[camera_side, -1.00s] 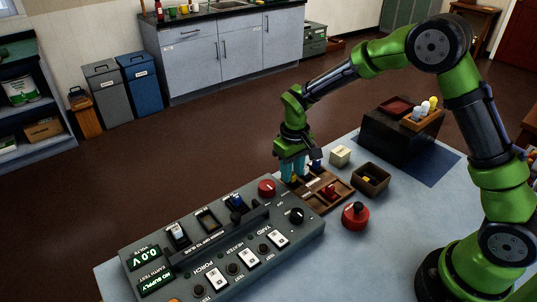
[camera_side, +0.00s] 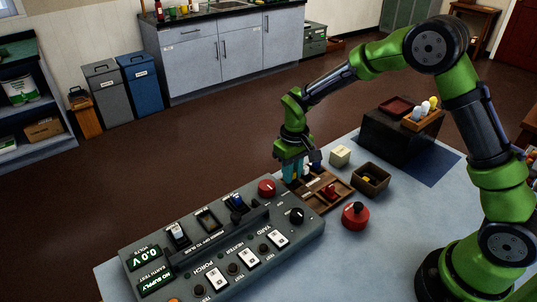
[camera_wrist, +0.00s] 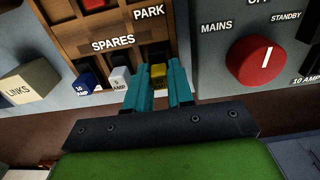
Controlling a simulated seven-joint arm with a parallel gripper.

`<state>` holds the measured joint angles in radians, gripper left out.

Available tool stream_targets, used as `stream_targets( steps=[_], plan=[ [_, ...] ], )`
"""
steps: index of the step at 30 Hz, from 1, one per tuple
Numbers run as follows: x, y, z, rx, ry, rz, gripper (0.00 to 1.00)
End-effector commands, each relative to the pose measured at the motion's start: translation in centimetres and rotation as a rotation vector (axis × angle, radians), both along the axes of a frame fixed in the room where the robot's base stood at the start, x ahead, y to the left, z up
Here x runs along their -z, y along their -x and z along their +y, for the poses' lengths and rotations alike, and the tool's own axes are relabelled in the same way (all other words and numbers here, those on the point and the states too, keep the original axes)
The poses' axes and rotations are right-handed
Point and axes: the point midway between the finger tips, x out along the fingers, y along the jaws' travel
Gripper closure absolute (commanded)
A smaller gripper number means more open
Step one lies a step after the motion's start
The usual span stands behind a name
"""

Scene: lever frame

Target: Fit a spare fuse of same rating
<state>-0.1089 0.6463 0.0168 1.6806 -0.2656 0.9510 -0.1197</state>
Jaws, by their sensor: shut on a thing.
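My gripper (camera_wrist: 158,88) points down at the spares tray (camera_wrist: 98,68). Its teal fingers are shut on a yellow fuse (camera_wrist: 159,73) at the end of the SPARES row. A white fuse (camera_wrist: 119,77), marked AMP, stands just left of the fingers. A blue fuse (camera_wrist: 86,80), marked 10 AMP, stands further left. In the side view my gripper (camera_side: 292,173) is at the tray's far left, and its fingers hide the yellow fuse. The grey fuse panel (camera_side: 190,270) has a row of fuse positions along its back; the middle one (camera_side: 208,219) looks empty.
The red MAINS knob (camera_wrist: 267,60) is close right of my gripper. A cream LINKS block (camera_wrist: 28,85) stands left of the tray.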

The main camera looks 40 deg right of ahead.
Motion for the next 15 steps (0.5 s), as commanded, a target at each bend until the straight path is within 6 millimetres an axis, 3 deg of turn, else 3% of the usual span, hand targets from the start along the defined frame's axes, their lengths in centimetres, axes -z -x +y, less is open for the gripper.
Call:
stream_targets(
  steps=[9,15],
  plan=[
    [-6.4,-0.1,0.0,-0.001,0.0,-0.007,1.0],
    [-8.7,-0.3,1.0,-0.005,0.0,-0.003,1.0]
  ],
)
